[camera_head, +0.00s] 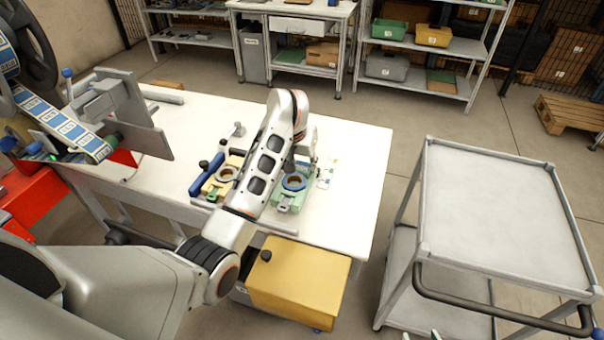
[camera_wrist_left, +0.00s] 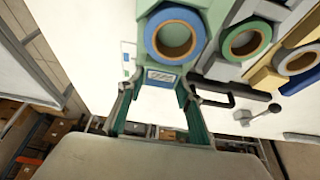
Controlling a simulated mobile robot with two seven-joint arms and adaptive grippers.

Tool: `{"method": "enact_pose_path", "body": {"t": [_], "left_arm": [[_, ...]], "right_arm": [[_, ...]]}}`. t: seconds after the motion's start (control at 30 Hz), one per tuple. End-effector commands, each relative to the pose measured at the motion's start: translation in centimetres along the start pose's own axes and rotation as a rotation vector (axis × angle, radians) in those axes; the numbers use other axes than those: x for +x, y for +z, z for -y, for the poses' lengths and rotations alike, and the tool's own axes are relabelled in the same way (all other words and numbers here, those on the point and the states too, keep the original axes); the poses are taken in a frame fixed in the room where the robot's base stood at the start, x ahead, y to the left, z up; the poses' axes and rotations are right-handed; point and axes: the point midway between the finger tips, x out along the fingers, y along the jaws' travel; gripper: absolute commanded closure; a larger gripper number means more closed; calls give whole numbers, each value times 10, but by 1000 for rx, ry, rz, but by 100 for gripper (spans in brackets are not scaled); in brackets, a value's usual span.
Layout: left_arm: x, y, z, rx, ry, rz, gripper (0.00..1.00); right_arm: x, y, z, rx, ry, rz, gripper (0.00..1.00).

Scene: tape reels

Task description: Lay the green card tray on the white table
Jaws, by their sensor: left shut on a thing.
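The green card tray (camera_head: 281,203) is at the right part of the white table (camera_head: 357,150), with a blue tape reel (camera_head: 293,182) on it. In the left wrist view the tray (camera_wrist_left: 165,62) shows a small label on its end, and the blue reel (camera_wrist_left: 175,36) sits above that. My left gripper (camera_wrist_left: 157,88) is shut on this labelled end. In the head view the left gripper (camera_head: 304,158) is at the tray's far side, partly hidden by my arm. I cannot tell whether the tray touches the table.
A yellow holder with a reel (camera_head: 222,178) stands left of the tray. A printed card (camera_head: 328,172) lies to its right. A grey machine (camera_head: 115,112) is at the table's left. A grey cart (camera_head: 500,210) stands apart at right. The table's far right is clear.

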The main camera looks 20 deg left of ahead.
Motion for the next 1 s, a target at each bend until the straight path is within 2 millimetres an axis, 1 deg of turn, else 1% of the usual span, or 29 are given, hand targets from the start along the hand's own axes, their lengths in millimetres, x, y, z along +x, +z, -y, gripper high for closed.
{"method": "enact_pose_path", "body": {"t": [0.2,0.3,0.57,0.73,0.77,0.8,0.83,1.0], "left_arm": [[29,13,1,0,-3,3,90],[36,16,1,0,-1,1,90],[37,16,0,-2,0,0,90],[41,17,0,-1,1,0,90],[41,18,0,-1,1,1,62],[40,17,0,-1,0,1,52],[40,17,0,-1,0,1,48],[40,17,0,-1,0,0,48]], "right_arm": [[1,2,0,0,0,1,60],[2,3,0,0,0,1,60],[2,2,0,0,0,1,60],[4,6,1,0,0,1,60],[4,6,1,0,0,1,60],[3,6,1,0,0,1,60],[3,6,1,0,0,1,60],[3,5,1,0,0,1,60]]}}
